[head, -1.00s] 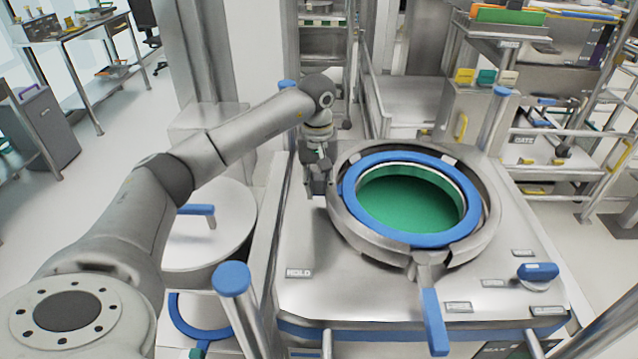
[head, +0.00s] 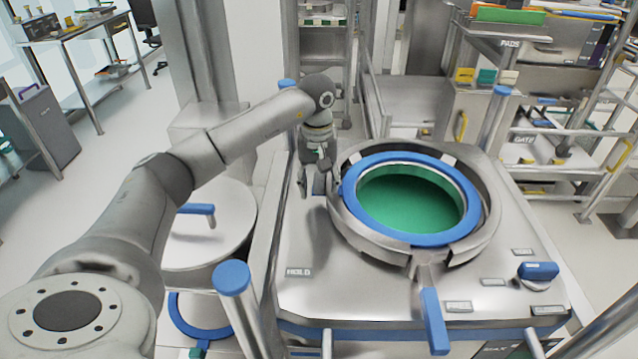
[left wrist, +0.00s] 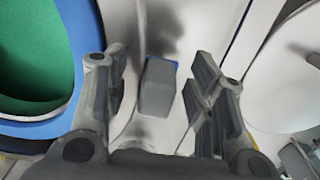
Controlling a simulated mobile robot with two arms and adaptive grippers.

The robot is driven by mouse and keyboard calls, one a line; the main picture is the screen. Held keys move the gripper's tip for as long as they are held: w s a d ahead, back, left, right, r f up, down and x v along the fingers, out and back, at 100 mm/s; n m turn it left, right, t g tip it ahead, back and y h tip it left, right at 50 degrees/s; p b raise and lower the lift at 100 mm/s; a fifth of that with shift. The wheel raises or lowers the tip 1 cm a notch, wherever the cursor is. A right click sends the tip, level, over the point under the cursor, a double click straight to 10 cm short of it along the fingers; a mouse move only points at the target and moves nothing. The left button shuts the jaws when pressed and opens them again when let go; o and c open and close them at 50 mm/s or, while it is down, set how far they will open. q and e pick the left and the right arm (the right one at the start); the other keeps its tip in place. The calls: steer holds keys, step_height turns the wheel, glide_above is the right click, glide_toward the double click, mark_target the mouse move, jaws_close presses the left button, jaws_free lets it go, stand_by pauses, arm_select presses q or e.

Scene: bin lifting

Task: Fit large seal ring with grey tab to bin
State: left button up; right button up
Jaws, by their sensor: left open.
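A large blue ring (head: 440,238) lies around the bin's green opening (head: 410,203), inside a steel clamp collar (head: 345,222). The ring also shows at the left of the left wrist view (left wrist: 88,40). My left gripper (head: 318,192) is at the collar's left side, pointing down, its fingers apart. In the left wrist view, a grey block (left wrist: 155,90) with blue behind it lies between my open fingers, apart from both. It looks like a grey tab; I cannot see whether it joins the ring. My right gripper is not in view.
A blue-handled lever (head: 433,318) sticks out at the collar's front. A blue knob (head: 538,271) is at the deck's right. Blue-capped posts (head: 232,278) stand at the corners. Another blue ring with a green tab (head: 200,349) lies lower left, below a round lid (head: 235,230).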

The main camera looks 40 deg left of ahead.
arm_select(q)
step_height(320, 180, up, 12)
stand_by(0.5)
steer(key=shift+s+f, duration=0.1)
stand_by(0.4)
